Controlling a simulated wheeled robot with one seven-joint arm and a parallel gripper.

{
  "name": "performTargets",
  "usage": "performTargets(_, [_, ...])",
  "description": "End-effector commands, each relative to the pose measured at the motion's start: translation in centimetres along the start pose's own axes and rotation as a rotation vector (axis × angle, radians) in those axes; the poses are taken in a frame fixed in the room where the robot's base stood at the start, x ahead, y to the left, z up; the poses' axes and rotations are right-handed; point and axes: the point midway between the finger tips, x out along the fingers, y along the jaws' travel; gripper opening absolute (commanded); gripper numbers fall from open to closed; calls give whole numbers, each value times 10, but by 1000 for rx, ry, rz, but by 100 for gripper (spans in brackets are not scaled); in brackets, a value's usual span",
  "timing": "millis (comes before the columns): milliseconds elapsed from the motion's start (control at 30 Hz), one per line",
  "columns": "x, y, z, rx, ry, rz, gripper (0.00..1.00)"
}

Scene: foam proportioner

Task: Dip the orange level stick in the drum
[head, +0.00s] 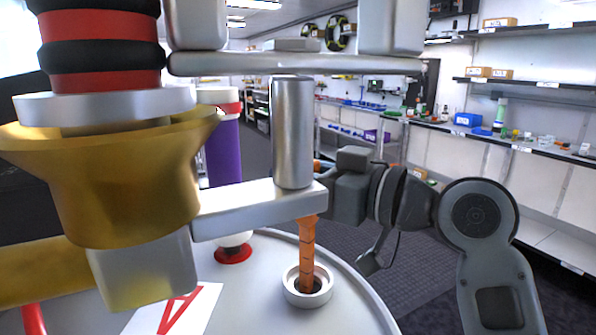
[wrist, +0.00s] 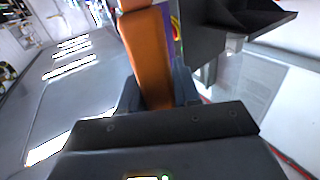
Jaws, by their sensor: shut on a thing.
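The orange level stick (head: 307,250) stands about upright, marked with dark lines. Its lower end is in or just over the dark hole of a pale ringed opening (head: 307,297) in the drum's grey top (head: 265,300); how deep it reaches cannot be told. Its upper part is hidden behind a metal bar and cylinder. My gripper (head: 324,182) comes from the right, behind that metal cylinder, its fingertips mostly hidden. In the wrist view, the orange stick (wrist: 146,52) runs between the two dark fingers of my gripper (wrist: 157,95), which are shut on it.
A flat metal bar (head: 258,207) with an upright cylinder (head: 292,130) stands close before the stick. A brass funnel-shaped fitting (head: 110,190) fills the left. A purple cylinder (head: 223,155) stands behind. Shelves (head: 525,82) line the right wall; dark floor (head: 400,285) lies beyond the drum.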

Motion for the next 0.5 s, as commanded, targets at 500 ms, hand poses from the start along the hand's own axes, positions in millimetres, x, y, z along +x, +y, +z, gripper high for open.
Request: performTargets(500, [0,0,34,-1,1,0,0])
